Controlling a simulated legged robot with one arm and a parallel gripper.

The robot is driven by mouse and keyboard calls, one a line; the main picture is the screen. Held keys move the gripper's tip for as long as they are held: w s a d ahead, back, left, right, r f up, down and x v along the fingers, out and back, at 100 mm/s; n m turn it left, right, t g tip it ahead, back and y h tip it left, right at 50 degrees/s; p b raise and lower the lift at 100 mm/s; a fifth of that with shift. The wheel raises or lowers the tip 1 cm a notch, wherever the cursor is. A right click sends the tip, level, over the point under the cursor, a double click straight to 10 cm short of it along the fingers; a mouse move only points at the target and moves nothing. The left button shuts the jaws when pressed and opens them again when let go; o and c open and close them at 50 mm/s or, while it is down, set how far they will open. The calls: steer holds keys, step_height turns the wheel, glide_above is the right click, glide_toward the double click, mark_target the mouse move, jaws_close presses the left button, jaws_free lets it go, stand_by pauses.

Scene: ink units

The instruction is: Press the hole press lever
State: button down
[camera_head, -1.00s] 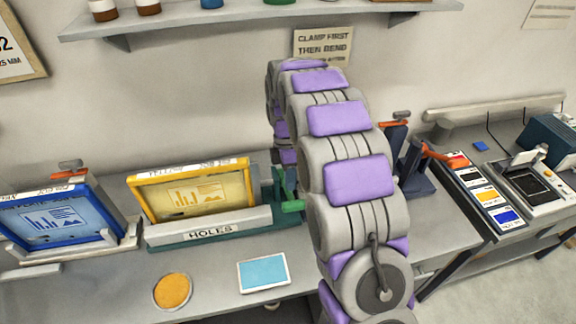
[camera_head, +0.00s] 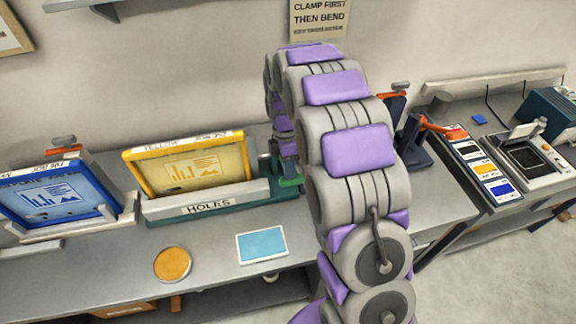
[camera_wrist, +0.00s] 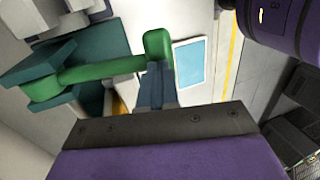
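The hole press has a dark green base and a pale front bar marked HOLES (camera_head: 208,207), with a yellow-framed plate (camera_head: 190,165) standing behind it. Its green lever (camera_head: 290,182) is at the press's right end in the head view, partly hidden by my arm. In the wrist view the lever (camera_wrist: 100,71) is a green bar ending in a rounded knob (camera_wrist: 158,45). My gripper (camera_wrist: 157,68) has its narrow blue-grey fingers together, their tips at the knob. I cannot tell whether they touch it. The gripper is mostly hidden behind my arm in the head view.
A blue-framed plate (camera_head: 55,195) stands in a holder at left. An orange disc (camera_head: 173,264) and a light blue card (camera_head: 262,245) lie on the bench in front of the press. A dark press with an orange handle (camera_head: 432,126) stands right of my arm.

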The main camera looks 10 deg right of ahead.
mark_target(291, 186)
steer(key=shift+s+f+t+b, duration=0.15)
steer(key=shift+s+f+t, duration=0.2)
steer(key=shift+f, duration=0.2)
steer(key=shift+s+f+t+b, duration=0.2)
steer(key=shift+f+t, duration=0.2)
steer(key=shift+f, duration=0.1)
steer(key=shift+s+f+t+b, duration=0.15)
steer(key=shift+s+f+t, duration=0.2)
steer(key=shift+f, duration=0.2)
steer(key=shift+s+f+t, duration=0.15)
steer(key=shift+f+t, duration=0.45)
steer(key=shift+f, duration=0.2)
steer(key=shift+s+f+b, duration=0.3)
steer(key=shift+s+b, duration=0.05)
steer(key=shift+s, duration=0.05)
steer(key=shift+f, duration=0.1)
steer(key=shift+s, duration=0.1)
steer(key=shift+a+r, duration=0.1)
steer(key=shift+r, duration=0.2)
steer(key=shift+t, duration=0.3)
steer(key=r, duration=0.3)
steer(key=r+p, duration=0.1)
steer(key=r, duration=0.2)
steer(key=w+d+r+p, duration=0.1)
steer(key=r, duration=0.1)
steer(key=shift+r, duration=0.4)
steer(key=shift+a+r+p, duration=0.1)
steer(key=shift+r+p, duration=0.2)
steer(key=shift+r, duration=2.45)
